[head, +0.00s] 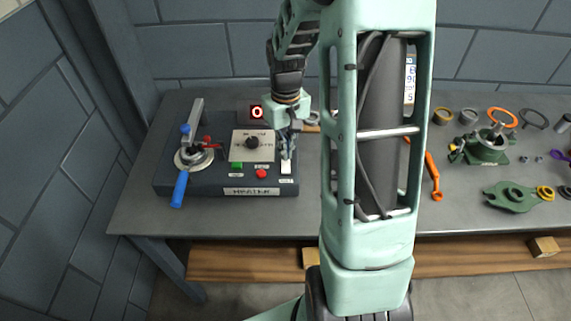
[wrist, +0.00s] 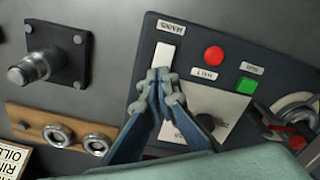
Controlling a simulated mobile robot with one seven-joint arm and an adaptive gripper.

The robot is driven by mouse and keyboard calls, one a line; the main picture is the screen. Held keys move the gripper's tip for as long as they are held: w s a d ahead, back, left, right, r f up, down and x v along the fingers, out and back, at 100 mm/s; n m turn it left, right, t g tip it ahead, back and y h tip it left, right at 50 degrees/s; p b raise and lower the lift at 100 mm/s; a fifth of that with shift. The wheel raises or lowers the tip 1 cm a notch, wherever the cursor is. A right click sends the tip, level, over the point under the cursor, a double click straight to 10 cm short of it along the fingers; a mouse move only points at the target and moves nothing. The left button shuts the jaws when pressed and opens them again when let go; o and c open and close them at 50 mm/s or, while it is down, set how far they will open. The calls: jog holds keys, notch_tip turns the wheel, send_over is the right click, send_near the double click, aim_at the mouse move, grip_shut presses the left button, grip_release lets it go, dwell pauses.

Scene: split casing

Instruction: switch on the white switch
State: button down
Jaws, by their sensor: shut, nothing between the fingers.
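The white switch (head: 286,167) is on the right front of the dark heater panel, beside the red button. In the wrist view the white switch (wrist: 163,56) is a pale upright rocker under a label, partly covered by the fingertips. My gripper (head: 287,146) is over the panel's right side, pointing down at the switch. In the wrist view my gripper (wrist: 153,76) has its fingertips together, with nothing between them, at the lower end of the switch. I cannot tell whether they touch it.
Green castings (head: 487,150) and rings lie at the right of the bench.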

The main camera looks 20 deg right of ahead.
jog(key=shift+f+b, duration=0.7)
jog(key=shift+f, duration=0.3)
jog(key=shift+r, duration=0.1)
dwell(0.3)
jog(key=shift+r+p, duration=2.6)
jog(key=shift+r, duration=0.9)
jog(key=shift+w, duration=0.1)
